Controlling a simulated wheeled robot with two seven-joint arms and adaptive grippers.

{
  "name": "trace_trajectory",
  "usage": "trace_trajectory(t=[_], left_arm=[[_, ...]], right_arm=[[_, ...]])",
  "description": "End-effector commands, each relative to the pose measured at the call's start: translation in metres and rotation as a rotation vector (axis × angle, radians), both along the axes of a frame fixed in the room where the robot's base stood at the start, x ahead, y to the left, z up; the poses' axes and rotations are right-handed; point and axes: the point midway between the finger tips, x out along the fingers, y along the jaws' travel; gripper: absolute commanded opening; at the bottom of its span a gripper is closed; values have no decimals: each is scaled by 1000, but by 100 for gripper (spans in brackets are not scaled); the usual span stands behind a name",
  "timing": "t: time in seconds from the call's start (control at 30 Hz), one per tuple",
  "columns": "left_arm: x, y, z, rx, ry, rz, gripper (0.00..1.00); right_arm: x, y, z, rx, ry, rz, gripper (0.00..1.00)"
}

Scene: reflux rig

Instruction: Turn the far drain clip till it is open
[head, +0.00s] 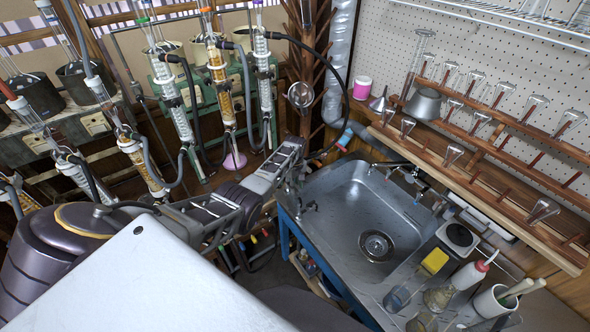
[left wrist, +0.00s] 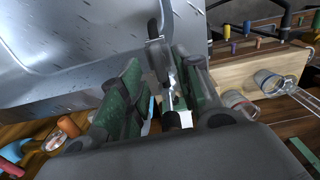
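My left gripper (head: 293,178) is at the left rim of the metal sink, its tip pointing down toward a small metal fitting (head: 308,206) there. In the left wrist view, my left gripper (left wrist: 160,70) has its two green-padded fingers apart. A slim metal clip with a dark top (left wrist: 157,50) stands between them, probably the drain clip. I cannot tell whether either finger touches it, nor whether the clip is open. My right gripper is not in view.
The sink (head: 345,210) is empty, with a tap (head: 390,165) at its back. Bottles and a yellow sponge (head: 434,260) stand on its right. Glass condensers with hoses (head: 218,75) stand at the back left. A wooden block with coloured pegs (left wrist: 250,70) lies close to my gripper.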

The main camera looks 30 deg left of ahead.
Motion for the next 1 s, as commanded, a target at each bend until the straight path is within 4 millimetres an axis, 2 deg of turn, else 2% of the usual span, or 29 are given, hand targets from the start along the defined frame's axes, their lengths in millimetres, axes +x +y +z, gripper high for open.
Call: trace_trajectory(t=[0.47,1.0], left_arm=[[-1,0,35,1,0,1,33],[0,1,90,1,-1,1,33]], right_arm=[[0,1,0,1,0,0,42],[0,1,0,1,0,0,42]])
